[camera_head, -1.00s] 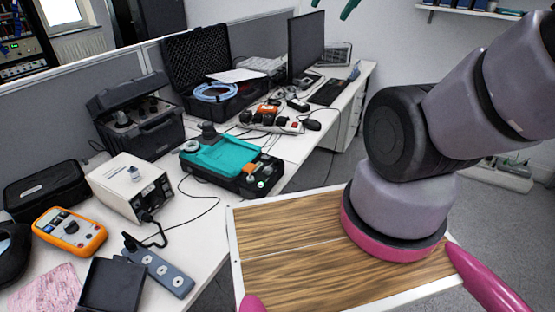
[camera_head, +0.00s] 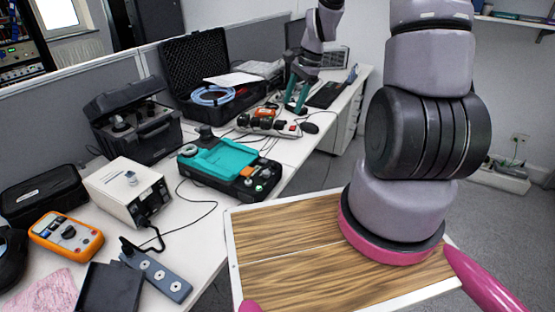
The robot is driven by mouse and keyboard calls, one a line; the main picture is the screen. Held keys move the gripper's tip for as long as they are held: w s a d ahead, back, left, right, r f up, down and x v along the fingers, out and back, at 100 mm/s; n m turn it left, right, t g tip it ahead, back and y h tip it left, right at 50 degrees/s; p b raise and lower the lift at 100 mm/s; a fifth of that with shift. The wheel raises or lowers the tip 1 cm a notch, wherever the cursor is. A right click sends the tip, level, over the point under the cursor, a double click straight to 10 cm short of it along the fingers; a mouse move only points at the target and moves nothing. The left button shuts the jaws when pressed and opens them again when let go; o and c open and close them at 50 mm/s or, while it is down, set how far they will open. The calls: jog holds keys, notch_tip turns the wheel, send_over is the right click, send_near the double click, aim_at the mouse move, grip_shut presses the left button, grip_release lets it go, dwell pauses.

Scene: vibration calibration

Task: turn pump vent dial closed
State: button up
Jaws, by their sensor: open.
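The pump appears to be the teal-and-black unit (camera_head: 222,160) on the bench, left of centre. Which of these is the vent dial is too small to tell. My gripper (camera_head: 296,105), with teal fingers, points down over the bench beyond the pump, up and to the right of it in the picture. It is open and apart from the pump. Its height above the bench is hard to judge.
An open black case (camera_head: 208,70), a dark instrument box (camera_head: 140,130), a white box unit (camera_head: 125,192) and an orange multimeter (camera_head: 66,235) crowd the bench. Free bench shows left of the pump.

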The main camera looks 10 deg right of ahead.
aim_at(275, 164)
jog(key=a+f+m, duration=0.1)
jog(key=f, duration=0.6)
jog(key=a+f+m+g, duration=0.1)
jog(key=a+f, duration=0.1)
jog(key=f, duration=0.5)
jog(key=a+f+m+y, duration=0.1)
jog(key=a+f, duration=0.1)
jog(key=f, duration=0.6)
jog(key=shift+w, duration=0.2)
grip_shut()
